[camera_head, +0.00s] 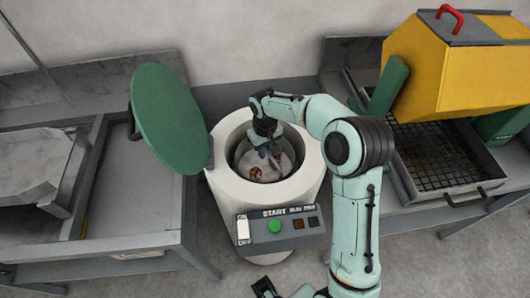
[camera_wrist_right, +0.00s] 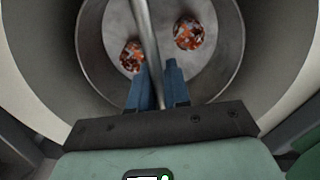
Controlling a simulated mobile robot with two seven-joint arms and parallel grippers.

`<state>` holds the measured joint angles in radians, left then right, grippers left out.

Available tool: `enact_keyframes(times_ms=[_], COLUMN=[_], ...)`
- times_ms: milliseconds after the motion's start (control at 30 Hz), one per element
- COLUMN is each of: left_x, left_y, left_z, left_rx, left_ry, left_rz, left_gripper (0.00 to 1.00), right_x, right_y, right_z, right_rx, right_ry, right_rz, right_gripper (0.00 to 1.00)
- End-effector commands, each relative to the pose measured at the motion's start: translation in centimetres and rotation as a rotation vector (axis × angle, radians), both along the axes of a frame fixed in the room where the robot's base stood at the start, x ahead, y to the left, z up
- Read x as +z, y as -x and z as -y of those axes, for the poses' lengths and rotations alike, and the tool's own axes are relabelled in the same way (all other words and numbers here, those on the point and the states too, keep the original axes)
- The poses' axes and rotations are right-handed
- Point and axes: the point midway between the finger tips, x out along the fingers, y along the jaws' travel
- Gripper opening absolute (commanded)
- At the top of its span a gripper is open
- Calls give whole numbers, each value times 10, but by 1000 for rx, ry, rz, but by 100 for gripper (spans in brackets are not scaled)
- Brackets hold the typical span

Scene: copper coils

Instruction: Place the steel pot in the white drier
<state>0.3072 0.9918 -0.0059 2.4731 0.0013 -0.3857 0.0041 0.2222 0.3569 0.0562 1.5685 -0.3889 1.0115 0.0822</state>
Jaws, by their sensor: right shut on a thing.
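The white drier (camera_head: 222,180) stands in the middle with its round green lid (camera_head: 165,118) swung open to the left. The steel pot (camera_head: 287,166) is down inside the drier's opening, and copper coil pieces (camera_head: 256,174) lie on its floor. My right gripper (camera_head: 268,150) reaches into the opening from above. In the right wrist view its blue fingers (camera_wrist_right: 160,80) are shut on the pot's thin handle bar (camera_wrist_right: 146,30), with two coil pieces (camera_wrist_right: 188,33) beyond. Whether the pot touches the drier's bottom is hidden. A dark part of my left gripper (camera_head: 265,288) shows at the bottom edge.
The drier's front panel has a green START button (camera_head: 274,227). A grey metal bench (camera_head: 140,190) stands at the left. At the right are a yellow hooded unit (camera_head: 455,65) and a tray with a dark grate (camera_head: 440,155).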

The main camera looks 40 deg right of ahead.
Motion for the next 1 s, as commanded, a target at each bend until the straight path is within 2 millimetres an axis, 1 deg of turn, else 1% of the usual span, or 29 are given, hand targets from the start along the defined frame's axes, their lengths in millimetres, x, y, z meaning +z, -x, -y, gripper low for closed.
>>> enact_keyframes(times_ms=[33,133,400,533,567,600,633,867,1000], left_x=[-1,-1,-1,-4,-3,-3,-3,-3,0], left_y=[0,0,0,1,1,1,1,1,0], left_z=[0,0,0,0,0,0,0,0,0], left_rx=[0,0,0,0,0,0,0,0,0], left_ry=[0,0,0,0,0,0,0,0,0], left_rz=[0,0,0,-1,-1,-1,-1,-1,0], left_gripper=[43,43,43,43,43,43,43,43,43], right_x=[-7,-14,-14,-18,-18,-18,-18,-17,-10], right_y=[0,0,-1,-1,0,0,0,0,-1], right_z=[0,0,0,0,0,0,0,0,0], right_rx=[-1,0,0,0,-1,-1,-1,-1,-1], right_ry=[0,0,0,0,0,0,0,0,1], right_rz=[2,2,4,4,2,2,2,2,4], right_gripper=[0,0,0,0,26,40,42,42,42])
